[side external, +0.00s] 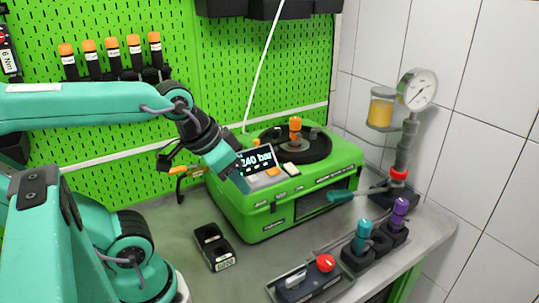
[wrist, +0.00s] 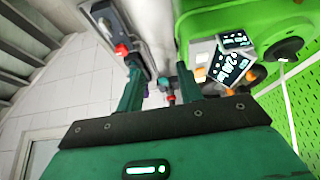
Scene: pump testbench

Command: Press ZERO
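The green pump test bench (side external: 262,215) stands on the table, with a tilted display (side external: 257,160) reading 240 bar. An orange button (side external: 273,172) and a whitish button (side external: 290,169) sit on its top in front of the display. Their labels are too small to read, so I cannot tell which is ZERO. My gripper (side external: 241,184) points down at the display's left edge, overlapping it in the side view; contact cannot be told. In the wrist view my gripper (wrist: 158,66) has its two fingers apart with nothing held between them. The display (wrist: 232,66) shows right of the fingers.
A black disc with an orange knob (side external: 295,127) is behind the display. A gauge column (side external: 402,150) stands at the right. Teal and purple-topped tools stand in black holders (side external: 357,260). A box with a red button (side external: 325,263) and an empty black holder (side external: 213,247) are in front.

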